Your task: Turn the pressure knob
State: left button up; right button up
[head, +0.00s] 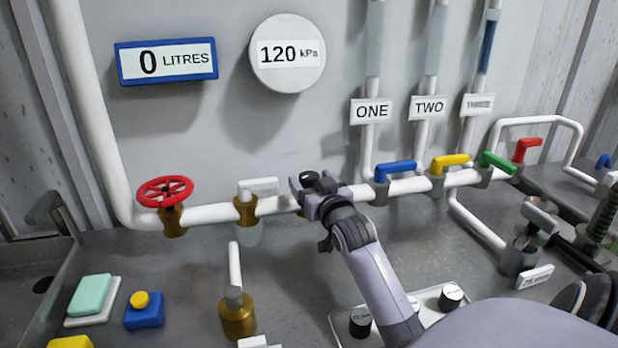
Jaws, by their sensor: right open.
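My right gripper (314,182) reaches in from the lower right to the white horizontal pipe, with its fingers apart. A small black round knob (309,177) shows at the fingertips, over a brass fitting that is mostly hidden behind the gripper. I take it for the pressure knob; whether the fingers touch it I cannot tell. The round pressure gauge (288,53) above reads 120 kPa. My left gripper is not in view.
On the pipe (216,213) are a red handwheel (165,191), a white-handled valve (246,207) and, to the right, blue (395,168), yellow (450,162) and green (497,161) levers. A panel with black knobs (451,296) lies below my arm.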

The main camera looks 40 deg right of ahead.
jog(key=shift+x, duration=0.75)
jog(key=c, duration=0.9)
